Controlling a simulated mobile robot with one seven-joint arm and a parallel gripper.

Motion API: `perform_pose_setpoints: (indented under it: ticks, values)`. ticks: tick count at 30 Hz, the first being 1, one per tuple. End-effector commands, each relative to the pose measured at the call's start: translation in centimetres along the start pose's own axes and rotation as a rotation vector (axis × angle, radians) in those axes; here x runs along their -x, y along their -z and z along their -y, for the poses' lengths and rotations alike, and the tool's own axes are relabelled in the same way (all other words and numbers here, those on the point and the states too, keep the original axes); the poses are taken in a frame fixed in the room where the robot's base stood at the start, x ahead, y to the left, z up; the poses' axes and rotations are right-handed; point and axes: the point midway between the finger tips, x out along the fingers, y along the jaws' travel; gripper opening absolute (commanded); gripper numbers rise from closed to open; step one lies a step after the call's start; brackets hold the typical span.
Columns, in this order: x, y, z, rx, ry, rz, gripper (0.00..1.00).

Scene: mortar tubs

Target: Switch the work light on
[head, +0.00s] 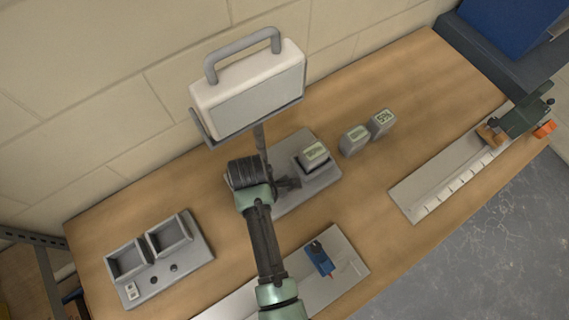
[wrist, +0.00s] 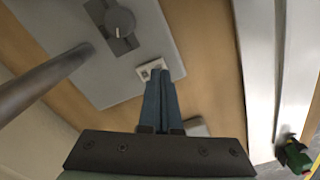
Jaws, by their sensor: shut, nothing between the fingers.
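The work light (head: 250,95) is a white box with a grey carry handle, on a post above a grey base plate (head: 320,187). Its front panel looks dull grey and unlit. A grey battery block (head: 313,155) with a pale label sits on the base. My gripper (head: 288,183) is low over the base, left of this block. In the wrist view its fingers (wrist: 160,75) are together and empty. Their tips are by a small white label (wrist: 151,68) at the plate's edge; contact cannot be told.
Two loose batteries (head: 354,140) (head: 382,122) stand right of the base. A charger-like unit with two bays (head: 165,285) is at the left. A blue tool (head: 320,258) lies on a front plate, and a long notched metal strip (head: 430,190) is at the right. The post (wrist: 40,85) stands close in the wrist view.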

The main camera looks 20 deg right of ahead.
Motion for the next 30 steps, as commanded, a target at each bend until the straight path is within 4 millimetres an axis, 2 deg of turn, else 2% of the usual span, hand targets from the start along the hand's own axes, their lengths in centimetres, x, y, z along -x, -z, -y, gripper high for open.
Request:
perform_pose_setpoints:
  ticks: [30]
  values:
    - [-1.3, 0.0, 0.0, 0.000, -0.001, 0.000, 0.00]
